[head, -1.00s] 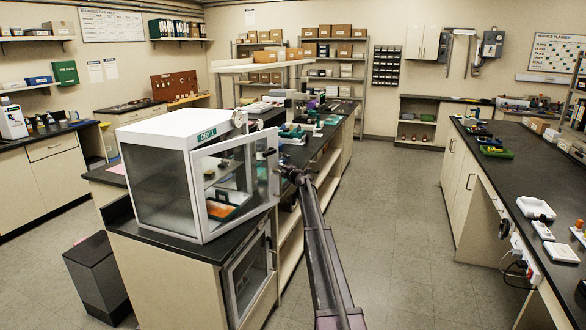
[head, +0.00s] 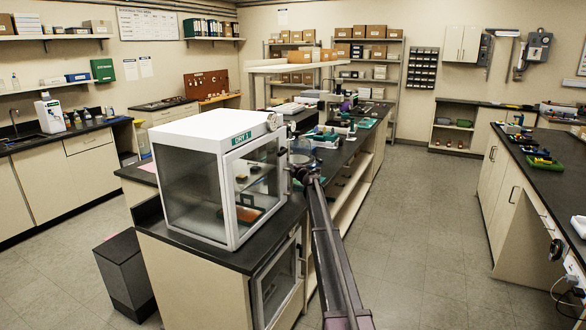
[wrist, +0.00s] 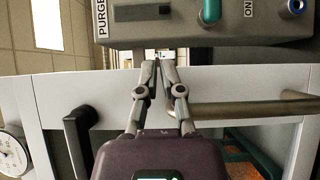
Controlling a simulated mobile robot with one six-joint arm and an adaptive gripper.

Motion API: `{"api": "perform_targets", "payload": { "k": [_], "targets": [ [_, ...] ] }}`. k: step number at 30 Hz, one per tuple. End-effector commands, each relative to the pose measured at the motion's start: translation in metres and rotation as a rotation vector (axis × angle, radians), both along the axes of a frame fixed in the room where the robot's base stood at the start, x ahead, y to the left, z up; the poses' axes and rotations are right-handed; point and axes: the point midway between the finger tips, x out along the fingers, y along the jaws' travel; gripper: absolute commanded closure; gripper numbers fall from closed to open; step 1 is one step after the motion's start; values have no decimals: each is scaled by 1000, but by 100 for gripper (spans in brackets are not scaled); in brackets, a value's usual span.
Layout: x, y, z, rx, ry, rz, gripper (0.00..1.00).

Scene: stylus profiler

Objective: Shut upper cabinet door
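The upper cabinet (head: 195,130) is a white box with glass walls and a green "DRY 1" label, standing on the near end of the central bench. Its glass door (head: 233,200) lies flush or nearly flush with the front in the head view; I cannot tell if a small gap remains. My gripper (wrist: 157,66) is at the door's right, free edge, with its fingertips together and nothing seen between them. In the wrist view, the white door frame (wrist: 35,95) crosses behind the fingers, with a dark latch handle (wrist: 80,125) to their left.
A lower cabinet with a glazed door (head: 277,282) is beneath. A grey "PURGE" panel (wrist: 200,25) lies close beyond the fingertips. An orange tray (head: 247,213) shows inside the upper cabinet. A dark bin (head: 126,275) stands at left. The aisle floor (head: 410,250) at right is clear.

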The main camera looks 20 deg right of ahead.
Motion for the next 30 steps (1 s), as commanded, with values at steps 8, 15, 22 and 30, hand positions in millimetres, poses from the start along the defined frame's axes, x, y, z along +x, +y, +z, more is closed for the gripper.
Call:
{"api": "perform_targets", "payload": {
  "k": [8, 15, 22, 30],
  "targets": [
    [14, 25, 1, 3, -1, 32, 100],
    [13, 27, 1, 2, 0, 35, 100],
    [3, 16, 2, 2, -1, 33, 100],
    [-21, -15, 5, 5, -5, 22, 100]
  ]
}}
